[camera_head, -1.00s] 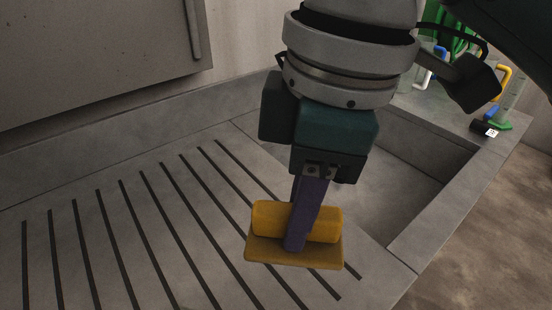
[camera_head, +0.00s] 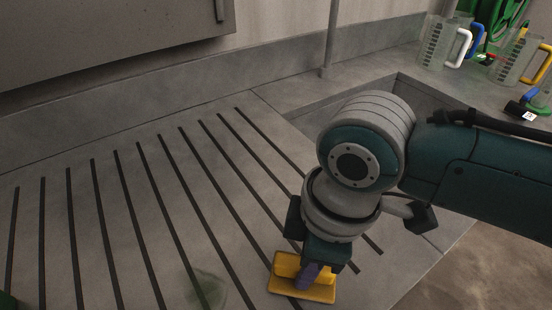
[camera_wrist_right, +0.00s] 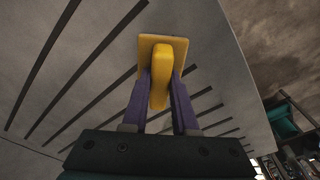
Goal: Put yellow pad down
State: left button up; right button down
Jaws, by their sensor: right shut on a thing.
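The yellow pad (camera_head: 287,266) has a flat plate with a rounded grip bar on it. It shows at the bottom centre of the head view, over the front part of the grooved grey drainboard (camera_head: 110,230). My right gripper (camera_head: 309,277) is shut on the pad's bar, with its purple fingers on either side. In the right wrist view the pad (camera_wrist_right: 150,45) sits between the purple fingers (camera_wrist_right: 160,92). I cannot tell whether the plate touches the drainboard. My left gripper is not in view.
A sunken basin (camera_head: 330,100) lies behind my right arm. Clear measuring jugs (camera_head: 437,45) with coloured handles stand at the far right. A faint greenish patch (camera_head: 205,290) marks the drainboard left of the pad. The grooved area left is otherwise clear.

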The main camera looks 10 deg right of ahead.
jog(key=shift+f, duration=0.1)
jog(key=c, duration=0.7)
grip_release()
jog(key=shift+r, duration=0.45)
notch_tip(320, 180, up, 11)
jog(key=d+p, duration=0.1)
jog(key=p, duration=0.2)
jog(key=s+a+m+t+y, duration=0.1)
jog(key=s+a+m+y, duration=0.1)
jog(key=s+m, duration=0.25)
jog(key=s+d+m+h, duration=0.1)
jog(key=s+d+m, duration=0.1)
jog(key=d, duration=0.1)
jog(key=s+d+m+t+h, duration=0.1)
jog(key=s+d+m, duration=0.1)
jog(key=s+d, duration=0.1)
jog(key=s+d+m+t+h, duration=0.1)
jog(key=s+d+m, duration=0.1)
jog(key=d, duration=0.2)
jog(key=shift+s+d+f+m, duration=0.15)
jog(key=shift+s+m, duration=0.1)
jog(key=shift+s, duration=0.1)
